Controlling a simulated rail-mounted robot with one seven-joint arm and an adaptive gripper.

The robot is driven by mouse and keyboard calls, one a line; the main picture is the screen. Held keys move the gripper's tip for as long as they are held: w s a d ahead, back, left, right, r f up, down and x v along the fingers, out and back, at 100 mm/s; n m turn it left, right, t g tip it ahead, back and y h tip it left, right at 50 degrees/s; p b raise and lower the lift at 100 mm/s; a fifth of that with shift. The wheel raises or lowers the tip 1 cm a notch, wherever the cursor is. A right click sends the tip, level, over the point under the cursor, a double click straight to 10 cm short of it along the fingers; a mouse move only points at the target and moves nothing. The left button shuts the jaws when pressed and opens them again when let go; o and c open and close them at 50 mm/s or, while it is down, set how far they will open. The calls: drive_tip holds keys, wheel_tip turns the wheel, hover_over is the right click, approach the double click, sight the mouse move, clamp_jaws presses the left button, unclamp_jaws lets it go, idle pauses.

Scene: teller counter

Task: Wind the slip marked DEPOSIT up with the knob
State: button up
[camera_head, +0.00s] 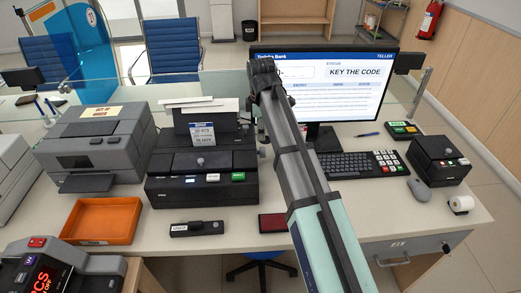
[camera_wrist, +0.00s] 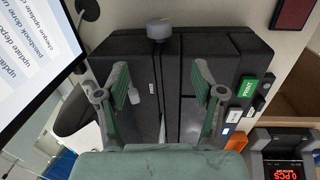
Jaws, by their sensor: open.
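The black slip printer (camera_head: 203,187) stands mid-counter. A white slip (camera_head: 203,133) stands upright at its back; its small print is too small to read for a DEPOSIT mark. A grey knob (camera_head: 262,152) sticks out of the printer's right side, and it shows at the top of the wrist view (camera_wrist: 158,29). In the wrist view my gripper (camera_wrist: 162,78) is open and empty above the printer, its fingers apart, with the knob beyond the fingertips and roughly between them. In the head view my arm hides the gripper's fingers.
The monitor (camera_head: 350,75) reading KEY THE CODE stands behind my arm, close on the left in the wrist view. An orange tray (camera_head: 78,238) and grey printer (camera_head: 95,145) are left.

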sight(261, 149)
drive_tip(key=f, duration=0.4)
drive_tip(key=w+f+p, duration=0.1)
drive_tip(key=f, duration=0.6)
drive_tip(key=shift+w+f, duration=0.2)
drive_tip(key=shift+f, duration=0.2)
drive_tip(key=c, duration=1.1)
drive_tip(key=shift+c, duration=0.2)
